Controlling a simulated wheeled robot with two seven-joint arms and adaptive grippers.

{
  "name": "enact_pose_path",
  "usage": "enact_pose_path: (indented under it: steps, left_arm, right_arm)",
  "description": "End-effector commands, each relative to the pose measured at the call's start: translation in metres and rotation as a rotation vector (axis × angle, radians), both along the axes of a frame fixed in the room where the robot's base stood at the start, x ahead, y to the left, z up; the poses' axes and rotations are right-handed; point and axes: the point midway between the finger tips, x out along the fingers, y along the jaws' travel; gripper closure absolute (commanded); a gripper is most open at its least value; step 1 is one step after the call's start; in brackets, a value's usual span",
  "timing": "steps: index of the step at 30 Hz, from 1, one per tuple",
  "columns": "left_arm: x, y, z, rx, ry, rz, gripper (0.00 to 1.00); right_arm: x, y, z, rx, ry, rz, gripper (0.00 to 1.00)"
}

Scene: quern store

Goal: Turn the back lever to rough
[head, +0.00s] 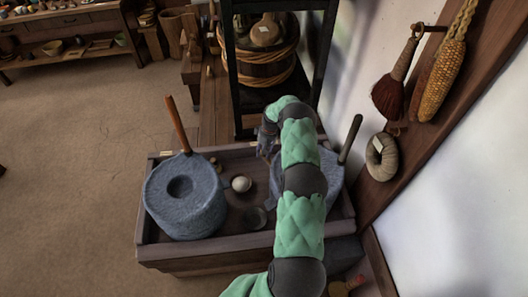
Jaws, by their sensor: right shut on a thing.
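A long wooden tray (149,232) holds two blue-grey quern stones. The left stone (183,214) has a round hollow in its top and an orange-brown handle (177,124) tilted up behind it. The right stone (333,178) is mostly hidden behind my right arm; a dark handle (350,139) leans up to its right. My right gripper (267,149) points down at the tray's far edge, left of the right stone. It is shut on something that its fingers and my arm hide. I cannot make out a back lever or its marks. My left gripper is out of view.
A dark rack (230,70) with a roped tub (265,72) stands behind. A wall with a hanging corn cob (446,66) and brush closes the right side. Floor (80,160) is clear at left.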

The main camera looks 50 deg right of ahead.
Motion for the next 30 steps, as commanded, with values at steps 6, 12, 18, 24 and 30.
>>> enact_pose_path:
  steps: [6,12,18,24,30]
  left_arm:
    - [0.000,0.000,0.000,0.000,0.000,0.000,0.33]
    - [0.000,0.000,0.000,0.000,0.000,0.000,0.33]
    - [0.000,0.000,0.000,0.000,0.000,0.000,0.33]
    - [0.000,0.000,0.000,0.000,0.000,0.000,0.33]
    - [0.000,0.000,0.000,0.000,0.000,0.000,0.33]
  right_arm:
    - [0.005,-0.001,0.002,-0.008,-0.012,0.004,1.00]
    - [0.004,0.000,0.001,-0.007,-0.009,0.004,0.40]
    - [0.003,0.000,0.001,-0.004,-0.005,0.002,0.40]
    - [0.002,-0.002,0.009,-0.005,-0.006,0.001,0.40]
    - [-0.001,-0.008,0.042,-0.006,-0.008,0.001,0.40]
